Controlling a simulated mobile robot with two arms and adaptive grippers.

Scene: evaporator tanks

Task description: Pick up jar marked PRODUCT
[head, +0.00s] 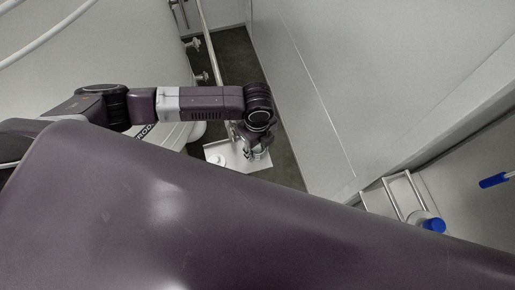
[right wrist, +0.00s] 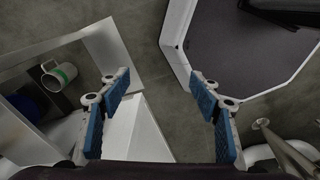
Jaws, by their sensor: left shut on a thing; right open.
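My left gripper (head: 257,148) is at the end of my left arm, over a small white shelf (head: 232,160) beside the tank. It is shut on a small, pale, jar-like thing (head: 262,154), mostly hidden by the fingers; no marking on it can be read. Whether it touches the shelf cannot be told. Part of a dark label, "ROD", shows on the white tank (head: 147,132) behind the arm. My right gripper (right wrist: 160,97) shows in the right wrist view, open and empty, with blue pads apart and floor between them.
A blue-capped bottle (head: 434,225) stands by a rack at lower right, with a blue-handled item (head: 494,181) near it. A small round item (head: 221,160) is on the shelf.

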